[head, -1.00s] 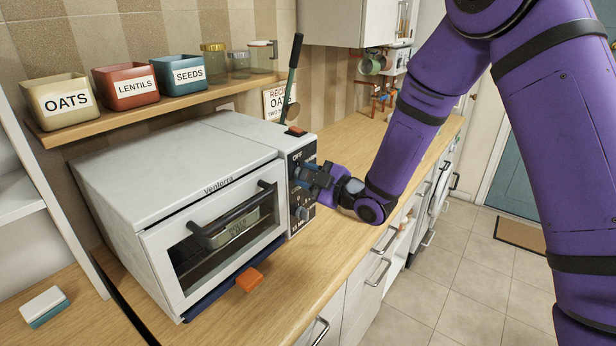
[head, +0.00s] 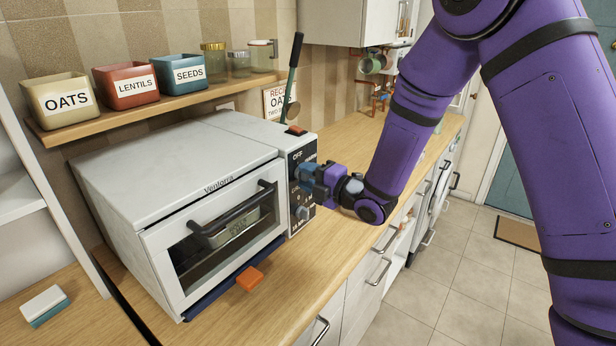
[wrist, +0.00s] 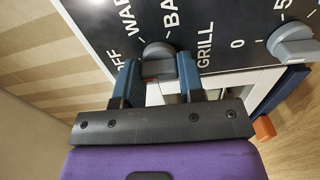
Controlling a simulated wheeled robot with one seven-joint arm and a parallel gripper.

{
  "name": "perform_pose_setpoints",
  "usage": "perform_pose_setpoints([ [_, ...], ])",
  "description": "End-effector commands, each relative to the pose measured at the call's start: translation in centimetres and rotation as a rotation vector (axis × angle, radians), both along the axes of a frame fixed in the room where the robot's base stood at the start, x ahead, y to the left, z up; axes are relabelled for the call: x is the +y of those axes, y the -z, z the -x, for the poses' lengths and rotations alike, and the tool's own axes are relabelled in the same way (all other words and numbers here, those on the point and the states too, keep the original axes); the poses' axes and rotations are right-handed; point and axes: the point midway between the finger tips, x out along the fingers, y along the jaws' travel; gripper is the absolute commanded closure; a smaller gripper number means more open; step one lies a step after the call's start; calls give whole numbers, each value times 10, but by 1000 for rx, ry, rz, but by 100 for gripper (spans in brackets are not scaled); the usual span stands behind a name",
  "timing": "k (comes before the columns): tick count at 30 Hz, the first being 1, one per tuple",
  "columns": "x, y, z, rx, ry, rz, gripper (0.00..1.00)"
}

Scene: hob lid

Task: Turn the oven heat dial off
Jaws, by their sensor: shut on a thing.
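The oven heat dial (wrist: 158,52) is a grey round knob on the dark panel, with OFF, WARM, BAKE and GRILL lettered around it in the wrist view. My gripper (wrist: 157,78) has its blue fingers shut on the dial, one on each side of its grip. The fingers hide part of the dial, and I cannot tell for certain which label it points to. In the head view my gripper (head: 311,173) is against the upper part of the oven's control panel (head: 296,181) and covers the dial. The white oven (head: 165,176) has its door closed.
A second grey dial (wrist: 292,42) with numbers sits lower on the panel; it also shows in the head view (head: 303,213). An orange block (head: 250,279) lies before the oven. A shelf (head: 150,112) with labelled tubs runs above. The counter (head: 330,243) right of the oven is mostly clear.

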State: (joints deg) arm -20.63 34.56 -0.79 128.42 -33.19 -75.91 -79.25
Motion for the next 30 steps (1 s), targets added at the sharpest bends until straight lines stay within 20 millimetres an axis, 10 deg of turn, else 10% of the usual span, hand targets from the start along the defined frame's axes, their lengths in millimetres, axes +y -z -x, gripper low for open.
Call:
perform_pose_setpoints([
  [17,-1,2,1,-25,1,25,88],
  [18,-1,2,1,-25,1,25,62],
  [21,-1,2,0,-25,1,25,39],
  [30,-1,1,1,-26,0,23,38],
])
